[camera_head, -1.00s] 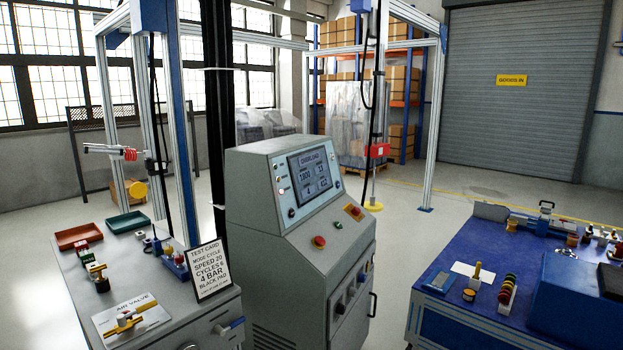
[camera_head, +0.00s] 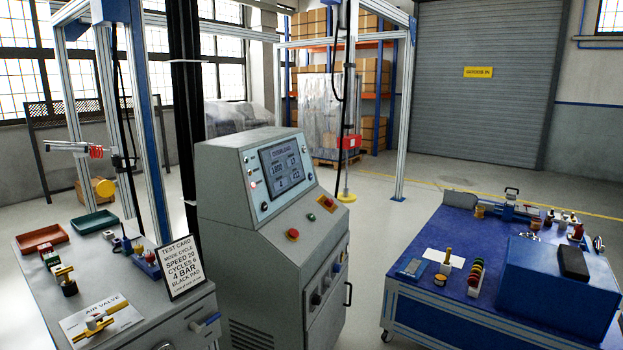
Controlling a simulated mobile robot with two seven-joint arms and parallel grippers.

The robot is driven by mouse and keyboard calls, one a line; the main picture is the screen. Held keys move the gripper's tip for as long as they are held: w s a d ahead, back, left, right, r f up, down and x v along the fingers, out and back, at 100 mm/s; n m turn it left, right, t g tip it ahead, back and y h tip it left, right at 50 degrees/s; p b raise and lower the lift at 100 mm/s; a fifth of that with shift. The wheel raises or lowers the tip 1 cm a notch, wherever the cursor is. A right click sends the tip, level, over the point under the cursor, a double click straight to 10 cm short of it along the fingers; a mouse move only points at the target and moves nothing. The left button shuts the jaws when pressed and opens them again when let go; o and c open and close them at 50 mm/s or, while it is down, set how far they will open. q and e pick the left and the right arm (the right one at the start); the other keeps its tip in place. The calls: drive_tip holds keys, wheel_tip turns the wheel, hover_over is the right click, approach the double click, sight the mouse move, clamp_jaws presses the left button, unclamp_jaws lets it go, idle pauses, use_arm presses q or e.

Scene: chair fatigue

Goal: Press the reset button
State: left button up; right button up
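The grey control console (camera_head: 235,190) stands in the middle, with a sloped top. Its lit screen (camera_head: 287,167) shows a header and several number boxes, too small to read surely. Small lamps or buttons sit left of the screen. On the lower panel are a red mushroom button (camera_head: 292,234), a small green button (camera_head: 311,217) and a red button on an orange plate (camera_head: 327,203). No label legibly marks which control is the reset button. Neither of my grippers is in view.
A grey bench (camera_head: 200,304) at left carries trays, a test card (camera_head: 180,268) and an air valve plate (camera_head: 102,321). A blue bench (camera_head: 410,300) with tools and fixtures stands at right. Open floor (camera_head: 363,222) lies between console and blue bench.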

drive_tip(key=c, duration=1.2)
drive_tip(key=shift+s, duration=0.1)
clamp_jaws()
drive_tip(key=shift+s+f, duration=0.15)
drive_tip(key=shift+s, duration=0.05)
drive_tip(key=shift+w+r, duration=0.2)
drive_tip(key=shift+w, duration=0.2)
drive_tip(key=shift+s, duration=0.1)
